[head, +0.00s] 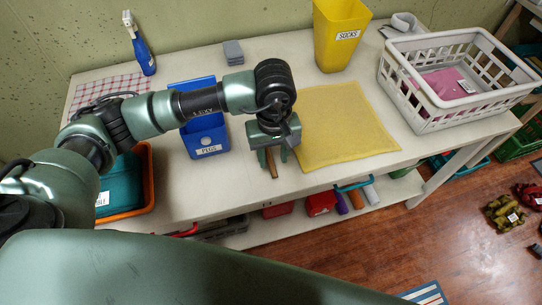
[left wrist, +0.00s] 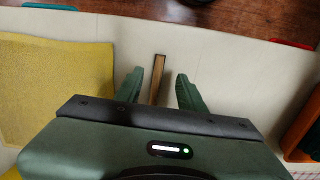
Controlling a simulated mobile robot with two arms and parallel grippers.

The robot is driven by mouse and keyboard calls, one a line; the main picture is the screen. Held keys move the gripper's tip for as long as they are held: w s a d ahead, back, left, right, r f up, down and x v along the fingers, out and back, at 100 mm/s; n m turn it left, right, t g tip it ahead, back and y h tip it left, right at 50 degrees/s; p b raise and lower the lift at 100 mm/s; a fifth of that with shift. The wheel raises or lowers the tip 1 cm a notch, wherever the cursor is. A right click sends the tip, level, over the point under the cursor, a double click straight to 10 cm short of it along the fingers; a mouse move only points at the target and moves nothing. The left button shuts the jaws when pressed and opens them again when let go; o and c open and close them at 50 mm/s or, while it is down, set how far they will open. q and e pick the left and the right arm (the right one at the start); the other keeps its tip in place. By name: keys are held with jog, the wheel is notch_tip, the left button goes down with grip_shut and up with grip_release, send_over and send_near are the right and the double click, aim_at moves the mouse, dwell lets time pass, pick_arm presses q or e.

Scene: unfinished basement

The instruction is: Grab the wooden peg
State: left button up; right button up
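The wooden peg (head: 271,163) is a thin brown stick lying on the white table near its front edge. In the left wrist view the peg (left wrist: 157,76) lies between the two green fingers, with clear gaps on both sides. My left gripper (head: 276,162) points down over the peg, open, with its fingers astride it; in the left wrist view it also shows open (left wrist: 156,92). The near part of the peg is hidden by the gripper body. My right gripper is not in view.
A yellow cloth (head: 345,125) lies right of the gripper. A blue bin (head: 207,140) labelled PLUS stands to the left. A yellow SOCKS bin (head: 337,40), a white basket (head: 420,120) and a spray bottle (head: 143,55) stand farther back.

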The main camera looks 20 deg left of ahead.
aim_at(273, 169)
pick_arm(q)
notch_tip(273, 169, down, 3)
jog(key=shift+r+p, duration=0.2)
jog(key=shift+p, duration=0.5)
notch_tip(273, 169, down, 2)
jog(key=shift+w+f, duration=0.15)
jog(key=shift+f, duration=0.1)
grip_shut()
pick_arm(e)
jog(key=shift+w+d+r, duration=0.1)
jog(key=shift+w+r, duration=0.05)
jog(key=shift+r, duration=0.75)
pick_arm(q)
jog(key=shift+r, duration=0.15)
